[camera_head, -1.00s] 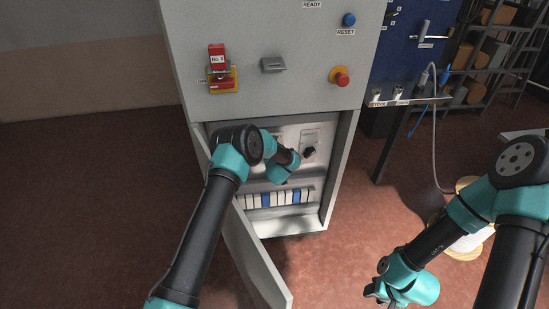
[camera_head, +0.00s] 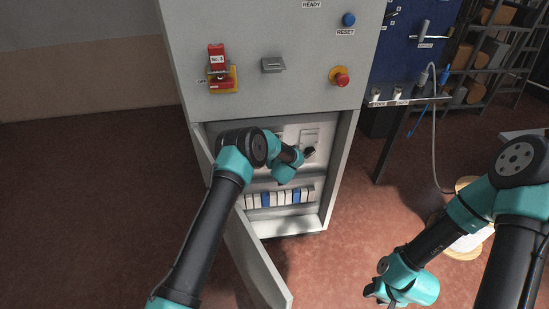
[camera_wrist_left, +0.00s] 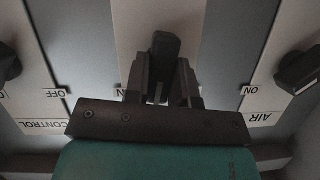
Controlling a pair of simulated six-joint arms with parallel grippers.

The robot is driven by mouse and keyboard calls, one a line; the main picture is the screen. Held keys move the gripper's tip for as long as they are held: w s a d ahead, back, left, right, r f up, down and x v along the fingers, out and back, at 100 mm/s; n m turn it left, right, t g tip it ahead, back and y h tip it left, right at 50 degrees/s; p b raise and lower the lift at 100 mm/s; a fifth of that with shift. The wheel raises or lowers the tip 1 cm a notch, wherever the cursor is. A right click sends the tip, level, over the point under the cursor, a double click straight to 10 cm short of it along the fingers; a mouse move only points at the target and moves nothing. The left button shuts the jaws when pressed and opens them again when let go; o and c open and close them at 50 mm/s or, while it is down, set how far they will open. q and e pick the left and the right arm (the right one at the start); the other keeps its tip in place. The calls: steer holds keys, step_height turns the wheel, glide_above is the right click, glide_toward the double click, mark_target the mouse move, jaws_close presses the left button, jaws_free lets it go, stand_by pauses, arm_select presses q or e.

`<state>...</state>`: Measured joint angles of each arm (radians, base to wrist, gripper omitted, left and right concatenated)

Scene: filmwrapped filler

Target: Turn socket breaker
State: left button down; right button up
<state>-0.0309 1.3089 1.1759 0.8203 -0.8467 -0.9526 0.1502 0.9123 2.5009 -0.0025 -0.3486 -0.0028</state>
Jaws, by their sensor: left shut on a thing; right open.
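My left arm reaches into the open lower bay of the grey cabinet (camera_head: 272,110). In the left wrist view, my left gripper (camera_wrist_left: 161,82) is shut on a black switch knob (camera_wrist_left: 165,48), with one finger on each side of it. The label below this knob is mostly hidden by the gripper. In the head view, my left wrist hides the fingers and this knob. A black knob on a pale plate (camera_head: 309,150) shows just right of the wrist. My right gripper (camera_head: 382,294) is low at the right, open and empty, away from the cabinet.
The wrist view shows knobs on both sides, near labels CONTROL (camera_wrist_left: 42,126) and AIR (camera_wrist_left: 262,118), both upside down. The cabinet door (camera_head: 257,262) hangs open at the left. A row of white and blue modules (camera_head: 280,197) lies below. A side shelf (camera_head: 408,99) stands right.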

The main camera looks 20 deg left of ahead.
arm_select(q)
steer(key=shift+d+m+y, duration=0.1)
steer(key=shift+m+y, duration=0.6)
steer(key=shift+m, duration=0.4)
steer(key=shift+g, duration=0.3)
steer(key=c, duration=1)
jaws_free()
steer(key=shift+o, duration=0.2)
steer(key=v, duration=1.7)
steer(key=shift+s+d, duration=0.1)
steer(key=shift+d, duration=0.05)
